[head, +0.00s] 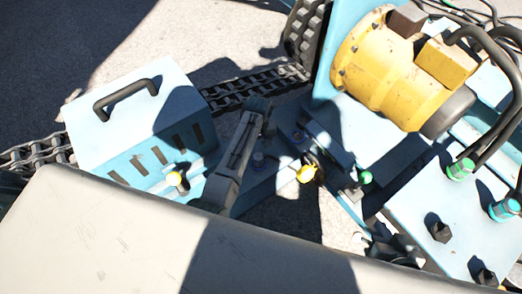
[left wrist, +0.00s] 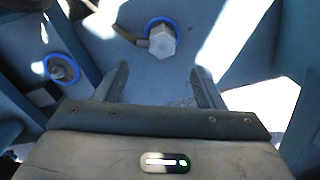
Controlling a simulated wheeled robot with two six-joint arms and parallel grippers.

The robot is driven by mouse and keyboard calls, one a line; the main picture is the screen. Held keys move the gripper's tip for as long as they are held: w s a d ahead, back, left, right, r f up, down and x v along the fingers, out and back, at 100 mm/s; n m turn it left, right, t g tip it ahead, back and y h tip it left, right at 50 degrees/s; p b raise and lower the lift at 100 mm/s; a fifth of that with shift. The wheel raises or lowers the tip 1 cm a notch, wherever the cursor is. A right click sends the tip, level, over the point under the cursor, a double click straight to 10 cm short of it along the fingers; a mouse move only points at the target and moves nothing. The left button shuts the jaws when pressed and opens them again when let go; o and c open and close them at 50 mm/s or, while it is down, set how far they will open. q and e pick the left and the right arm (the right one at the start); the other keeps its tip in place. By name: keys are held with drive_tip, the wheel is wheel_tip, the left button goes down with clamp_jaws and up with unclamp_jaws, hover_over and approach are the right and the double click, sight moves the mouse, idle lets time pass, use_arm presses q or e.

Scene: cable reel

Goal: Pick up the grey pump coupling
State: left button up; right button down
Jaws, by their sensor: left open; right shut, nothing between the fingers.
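A grey hex-headed coupling (left wrist: 162,40) with a blue ring at its base sits on a blue plate in the left wrist view. It lies beyond the fingertips, roughly in line with the gap between them. A second grey fitting (left wrist: 62,68) with a blue ring is to the left. I cannot tell for sure which is the pump coupling. My right gripper is not visible.
A light-blue box (head: 135,110) with a black handle stands at the left. A yellow motor (head: 385,70) is at the upper right. A chain (head: 250,86) runs behind. Yellow (head: 307,173) and green (head: 460,169) caps stand nearby. Blue walls flank the fittings closely.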

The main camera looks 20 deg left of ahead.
use_arm(q)
drive_tip(key=b, duration=0.1)
hover_over(258, 156)
wheel_tip(258, 156, down, 5)
drive_tip(key=shift+d+r, duration=0.1)
wheel_tip(258, 156, down, 5)
drive_tip(key=b, duration=0.2)
drive_tip(key=shift+b, duration=0.3)
drive_tip(key=shift+f, duration=0.2)
use_arm(e)
drive_tip(key=w+d+r+t, duration=0.1)
drive_tip(key=w+r+t, duration=0.2)
drive_tip(key=r+t, duration=0.3)
drive_tip(key=w+r+n+t, duration=0.1)
drive_tip(key=w+r+t, duration=0.3)
drive_tip(key=r, duration=0.9)
drive_tip(key=t, duration=0.3)
drive_tip(key=shift+w+d+r, duration=0.15)
drive_tip(key=shift+w+d, duration=0.15)
drive_tip(key=shift+d, duration=0.1)
use_arm(q)
drive_tip(key=shift+c, duration=0.4)
drive_tip(key=c, duration=1.1)
drive_tip(key=shift+c, duration=0.2)
drive_tip(key=shift+r, duration=0.1)
use_arm(e)
drive_tip(key=shift+w, duration=0.15)
